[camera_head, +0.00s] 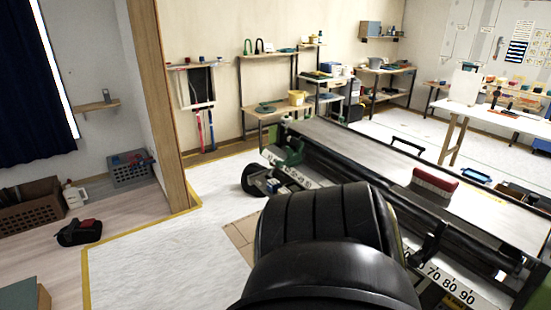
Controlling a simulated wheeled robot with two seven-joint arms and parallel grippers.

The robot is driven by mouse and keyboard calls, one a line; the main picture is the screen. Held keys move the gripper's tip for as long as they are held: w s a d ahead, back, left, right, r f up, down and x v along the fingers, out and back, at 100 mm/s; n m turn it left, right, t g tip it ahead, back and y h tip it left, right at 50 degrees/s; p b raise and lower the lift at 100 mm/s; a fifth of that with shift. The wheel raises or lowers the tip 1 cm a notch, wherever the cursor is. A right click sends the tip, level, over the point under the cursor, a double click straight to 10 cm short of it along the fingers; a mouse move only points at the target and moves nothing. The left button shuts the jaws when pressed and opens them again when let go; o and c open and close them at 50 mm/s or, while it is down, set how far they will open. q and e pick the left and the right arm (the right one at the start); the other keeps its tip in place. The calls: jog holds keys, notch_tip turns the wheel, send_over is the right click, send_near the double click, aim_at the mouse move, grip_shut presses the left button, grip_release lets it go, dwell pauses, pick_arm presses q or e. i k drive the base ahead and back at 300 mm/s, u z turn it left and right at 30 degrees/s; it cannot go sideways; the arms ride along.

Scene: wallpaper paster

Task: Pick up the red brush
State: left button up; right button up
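The red brush (436,181) has a red top and a paler lower edge. It rests on the flat grey top of the long paster machine (350,142), right of the middle of the view. Neither of my grippers is in view. A large black ribbed part, apparently of my own arm, fills the lower middle and hides part of the machine's near side. The brush is not covered by it.
The machine has a dark roller bar and a numbered scale (448,284) along its near edge. A white table (500,121) stands behind on the right. Shelves (270,56) line the back wall. A wooden post (163,110) stands left. The white floor sheet (150,262) is mostly clear.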

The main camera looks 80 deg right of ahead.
aim_at(443, 185)
jog(key=z, duration=3.75)
